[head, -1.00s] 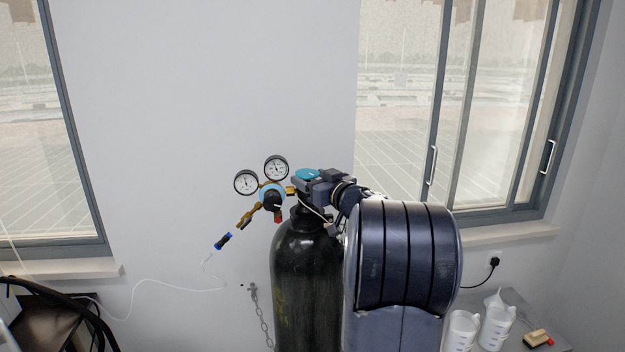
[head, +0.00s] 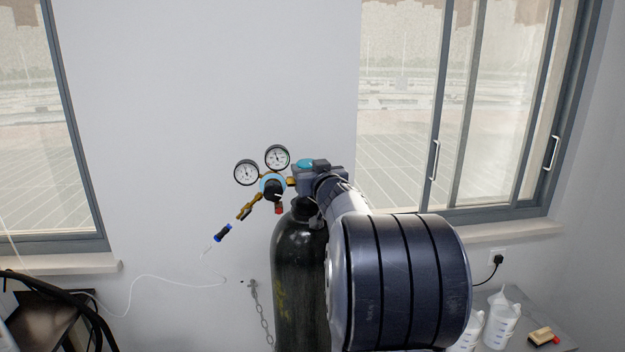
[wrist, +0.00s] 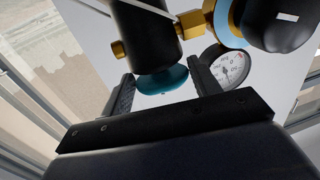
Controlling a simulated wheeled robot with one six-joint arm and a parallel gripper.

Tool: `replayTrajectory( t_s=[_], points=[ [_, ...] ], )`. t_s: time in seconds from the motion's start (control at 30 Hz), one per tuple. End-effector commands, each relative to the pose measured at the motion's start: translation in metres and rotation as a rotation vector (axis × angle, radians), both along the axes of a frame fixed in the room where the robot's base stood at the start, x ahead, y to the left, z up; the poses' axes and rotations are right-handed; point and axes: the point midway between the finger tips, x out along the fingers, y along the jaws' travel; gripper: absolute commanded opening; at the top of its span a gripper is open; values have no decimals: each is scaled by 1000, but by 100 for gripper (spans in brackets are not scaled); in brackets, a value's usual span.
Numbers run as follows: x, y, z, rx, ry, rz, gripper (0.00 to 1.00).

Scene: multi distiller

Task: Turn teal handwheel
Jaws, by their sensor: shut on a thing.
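The teal handwheel (head: 304,164) sits on top of the black gas cylinder's valve (head: 298,265), and only part of its rim shows in the head view. In the wrist view the teal handwheel (wrist: 162,80) lies between the two dark fingers. My gripper (head: 308,171) is at the handwheel from the right in the head view. In the wrist view my gripper (wrist: 161,86) is shut on the handwheel, with one finger on each side. The arm hides the right side of the cylinder.
A regulator with two round gauges (head: 277,157) and a black knob (head: 273,188) is close to the left of the gripper. A thin white hose (head: 165,279) hangs by the wall. White jugs (head: 502,320) stand at the lower right. Windows flank the wall.

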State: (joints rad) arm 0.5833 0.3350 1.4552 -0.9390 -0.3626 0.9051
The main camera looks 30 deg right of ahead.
Motion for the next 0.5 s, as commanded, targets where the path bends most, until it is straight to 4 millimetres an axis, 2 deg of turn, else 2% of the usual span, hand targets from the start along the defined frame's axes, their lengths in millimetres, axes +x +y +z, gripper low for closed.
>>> replayTrajectory(
  t_s=[0.5],
  points=[
    [1,4,1,-2,-7,-154,36]
  ],
)
